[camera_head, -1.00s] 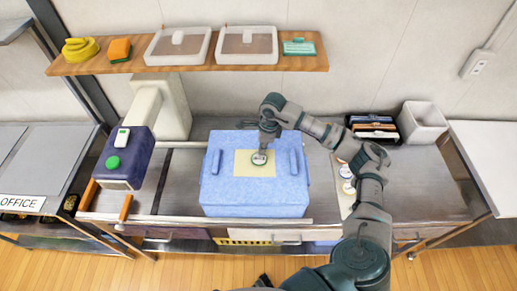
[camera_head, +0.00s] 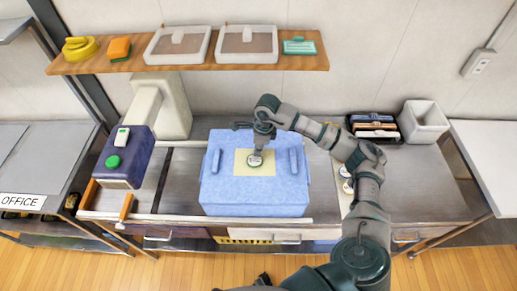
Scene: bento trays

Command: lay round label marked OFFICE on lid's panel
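The blue box's lid (camera_head: 225,190) is in the middle of the workbench, with a pale yellow panel (camera_head: 268,170) at its centre. A round white label with a dark rim (camera_head: 254,160) is at the upper middle of the panel, right under my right gripper (camera_head: 256,152). The gripper points down at it, and its fingers are too small to tell whether they grip the label or only touch it. The label's print is too small to read. Other round labels (camera_head: 346,178) lie on a pale strip to the right, partly behind my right arm. My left gripper is not in view.
A purple machine with a green button (camera_head: 113,162) stands left of the box. A dark holder with several bento boxes (camera_head: 374,127) and a white bin (camera_head: 424,122) stand at the back right. A shelf (camera_head: 190,65) runs above. An OFFICE sign (camera_head: 22,202) marks the left rack.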

